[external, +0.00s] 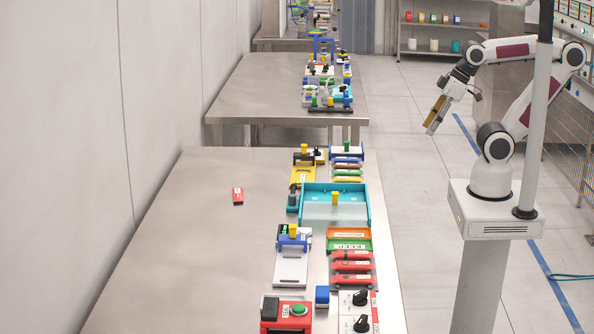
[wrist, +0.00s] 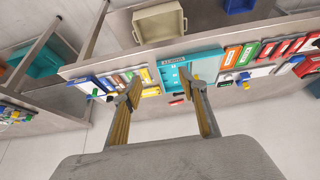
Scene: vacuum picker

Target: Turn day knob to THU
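Two black knobs stand on white panels at the near right corner of the front table in the external view, an upper knob (external: 361,298) and a lower knob (external: 362,323). The panel lettering is too small to read, so I cannot tell which is the day knob or where it points. My gripper (external: 432,129) is up in the air to the right of the tables, well away from the knobs and empty. In the wrist view my gripper (wrist: 162,84) has its two fingers wide apart, with nothing between them.
The steel front table (external: 190,245) also bears a turquoise tray (external: 367,205), red blocks (external: 352,267), a red box (external: 295,311) with a green button, and a small red item (external: 238,196). Its left side is mostly clear. A pale bin (wrist: 160,24) shows in the wrist view.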

